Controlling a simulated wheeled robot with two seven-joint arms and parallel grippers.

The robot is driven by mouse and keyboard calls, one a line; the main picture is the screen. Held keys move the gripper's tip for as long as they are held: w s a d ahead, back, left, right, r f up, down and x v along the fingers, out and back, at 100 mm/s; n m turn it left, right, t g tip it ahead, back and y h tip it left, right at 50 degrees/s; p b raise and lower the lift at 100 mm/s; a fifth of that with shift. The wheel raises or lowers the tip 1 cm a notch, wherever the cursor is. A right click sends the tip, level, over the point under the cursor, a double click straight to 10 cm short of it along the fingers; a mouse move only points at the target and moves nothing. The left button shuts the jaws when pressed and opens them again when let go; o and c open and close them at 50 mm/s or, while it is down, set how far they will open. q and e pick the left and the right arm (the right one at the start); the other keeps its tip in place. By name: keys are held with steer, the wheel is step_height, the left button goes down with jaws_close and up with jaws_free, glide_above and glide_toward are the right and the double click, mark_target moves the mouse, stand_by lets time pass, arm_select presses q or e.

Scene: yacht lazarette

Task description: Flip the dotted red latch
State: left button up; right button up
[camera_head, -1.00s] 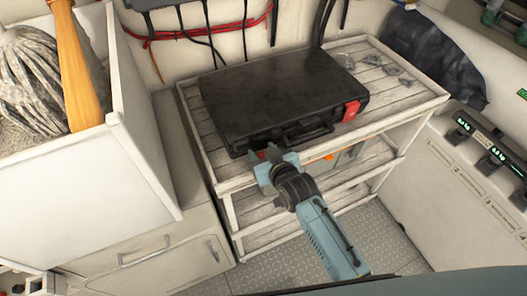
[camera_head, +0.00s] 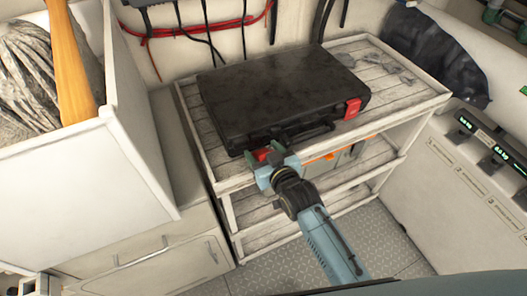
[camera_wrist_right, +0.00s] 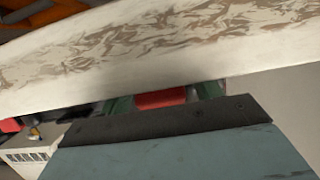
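A black case (camera_head: 285,92) lies flat on the top shelf. Its front edge carries a red latch at the right end (camera_head: 353,107) and a red latch at the left end (camera_head: 262,154). Dots cannot be made out on either. My right gripper (camera_head: 265,156) is at the left-end latch, its greenish fingertips apart on either side of it. In the right wrist view this red latch (camera_wrist_right: 161,98) shows between the fingertips, partly hidden by the gripper body. Whether the fingers touch it cannot be told. My left gripper is not in view.
The case stands on a white slatted shelf unit (camera_head: 410,93) with lower shelves, one holding a grey and orange box (camera_head: 345,157). A white cabinet (camera_head: 150,255) stands at left. Red and black cables hang on the wall behind. Metal floor (camera_head: 375,235) is clear at right front.

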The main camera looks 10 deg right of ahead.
steer(key=shift+s, duration=0.1)
steer(key=p+v, duration=0.1)
steer(key=v, duration=1.2)
steer(key=shift+s, duration=0.1)
steer(key=shift+c, duration=0.4)
